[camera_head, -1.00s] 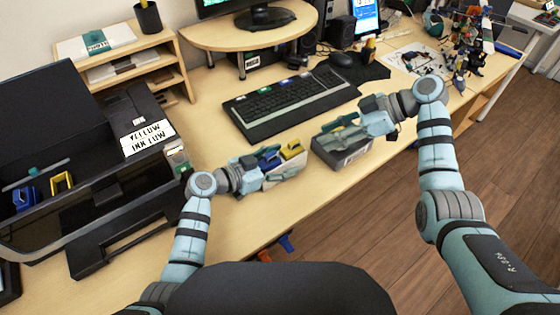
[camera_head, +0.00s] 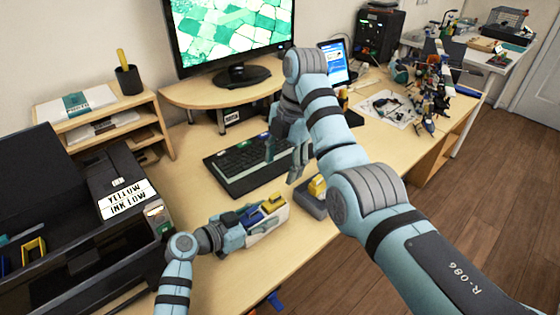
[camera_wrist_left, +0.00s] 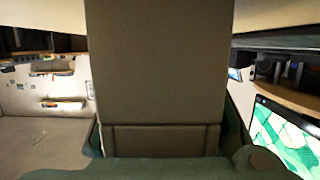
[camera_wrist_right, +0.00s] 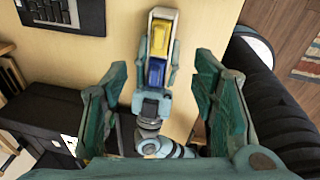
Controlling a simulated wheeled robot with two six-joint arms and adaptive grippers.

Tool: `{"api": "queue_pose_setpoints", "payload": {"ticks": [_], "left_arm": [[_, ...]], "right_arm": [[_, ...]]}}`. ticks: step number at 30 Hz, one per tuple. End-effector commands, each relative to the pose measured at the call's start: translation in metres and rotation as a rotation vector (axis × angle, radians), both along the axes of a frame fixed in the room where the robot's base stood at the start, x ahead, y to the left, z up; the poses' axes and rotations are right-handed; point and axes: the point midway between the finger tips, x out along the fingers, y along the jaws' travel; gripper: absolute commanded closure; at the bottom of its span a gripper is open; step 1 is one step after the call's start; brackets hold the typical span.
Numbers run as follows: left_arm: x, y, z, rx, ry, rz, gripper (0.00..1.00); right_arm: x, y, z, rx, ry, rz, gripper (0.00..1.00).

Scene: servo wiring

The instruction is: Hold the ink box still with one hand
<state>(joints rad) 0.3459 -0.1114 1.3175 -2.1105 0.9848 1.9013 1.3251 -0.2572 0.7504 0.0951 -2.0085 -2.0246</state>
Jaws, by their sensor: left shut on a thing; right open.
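The ink box (camera_head: 268,226) is pale and holds a yellow cartridge (camera_head: 273,203) and a blue cartridge (camera_head: 250,214). My left gripper (camera_head: 245,231) is shut on it near the desk's front edge. In the left wrist view the box (camera_wrist_left: 155,70) fills the middle and hides much behind it. In the right wrist view the yellow (camera_wrist_right: 159,38) and blue (camera_wrist_right: 156,74) cartridges show from above. My right gripper (camera_head: 284,158) is open and empty above the desk, beyond the ink box. Its fingers stand apart on either side of the box in its view, not touching it.
The open printer (camera_head: 125,165) with a "YELLOW INK LOW" sign stands at the left. A grey bin (camera_head: 310,203) with something yellow in it is partly hidden by my right arm. The keyboard (camera_head: 232,178) and monitor (camera_head: 232,35) are behind.

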Motion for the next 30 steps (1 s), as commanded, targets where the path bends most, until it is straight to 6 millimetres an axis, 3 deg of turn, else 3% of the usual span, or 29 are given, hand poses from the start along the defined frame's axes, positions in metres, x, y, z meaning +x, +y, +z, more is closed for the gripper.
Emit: {"api": "queue_pose_setpoints", "payload": {"ticks": [15, 19, 26, 30], "left_arm": [[0.0, 0.0, 0.0, 0.0, 0.001, 0.001, 0.91], [0.0, 0.0, 0.0, -0.001, 0.001, 0.0, 0.91], [0.0, 0.0, 0.0, -0.001, 0.001, 0.0, 0.91], [0.0, 0.0, 0.0, -0.001, 0.001, 0.0, 0.91]], "right_arm": [[0.003, 0.018, -0.105, 0.004, -0.001, 0.017, 0.47], [0.003, 0.019, -0.115, 0.004, -0.002, 0.016, 0.47], [0.003, 0.019, -0.116, 0.005, -0.003, 0.016, 0.47], [0.003, 0.019, -0.116, 0.005, -0.003, 0.016, 0.69]]}}
